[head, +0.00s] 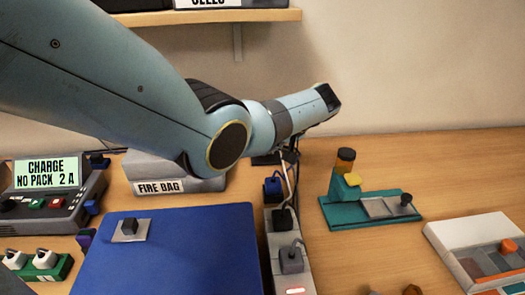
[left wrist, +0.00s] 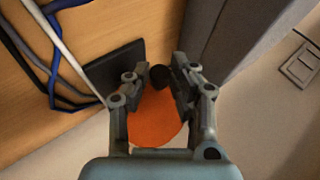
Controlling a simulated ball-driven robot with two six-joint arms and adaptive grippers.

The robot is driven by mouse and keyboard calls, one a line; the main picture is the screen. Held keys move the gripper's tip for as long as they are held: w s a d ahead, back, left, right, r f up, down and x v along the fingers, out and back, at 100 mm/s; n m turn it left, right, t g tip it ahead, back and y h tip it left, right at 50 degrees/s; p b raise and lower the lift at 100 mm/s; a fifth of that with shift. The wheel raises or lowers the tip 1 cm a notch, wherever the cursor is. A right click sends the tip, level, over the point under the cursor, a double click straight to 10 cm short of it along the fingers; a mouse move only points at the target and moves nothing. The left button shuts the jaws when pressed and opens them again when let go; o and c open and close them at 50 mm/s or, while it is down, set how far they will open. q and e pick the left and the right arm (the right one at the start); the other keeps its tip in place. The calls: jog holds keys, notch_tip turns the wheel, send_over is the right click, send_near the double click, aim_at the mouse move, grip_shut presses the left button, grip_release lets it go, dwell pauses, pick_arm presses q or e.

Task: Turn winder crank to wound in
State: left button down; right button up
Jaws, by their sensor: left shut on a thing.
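The winder shows in the left wrist view as an orange disc (left wrist: 155,118) with a dark crank knob (left wrist: 164,77) near its upper edge. My left gripper (left wrist: 162,80) has its two fingers on either side of the knob and is shut on it. The fingers cover part of the disc, and the angle of the crank is hard to read. In the head view my left arm reaches across the middle and hides the orange disc and most of the gripper. My right gripper is in neither view.
A power strip (head: 274,233) with plugs and cables stands below my arm. A fire bag box (head: 150,177), charger (head: 48,195) and blue mat (head: 190,262) lie to the left. A teal fixture (head: 345,217) and white case (head: 468,240) stand to the right, with bare table between.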

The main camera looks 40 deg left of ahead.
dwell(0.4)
pick_arm(q)
jog(key=c, duration=1.2)
grip_release()
jog(key=shift+o, duration=0.2)
jog(key=v, duration=1.2)
jog(key=shift+w, duration=0.1)
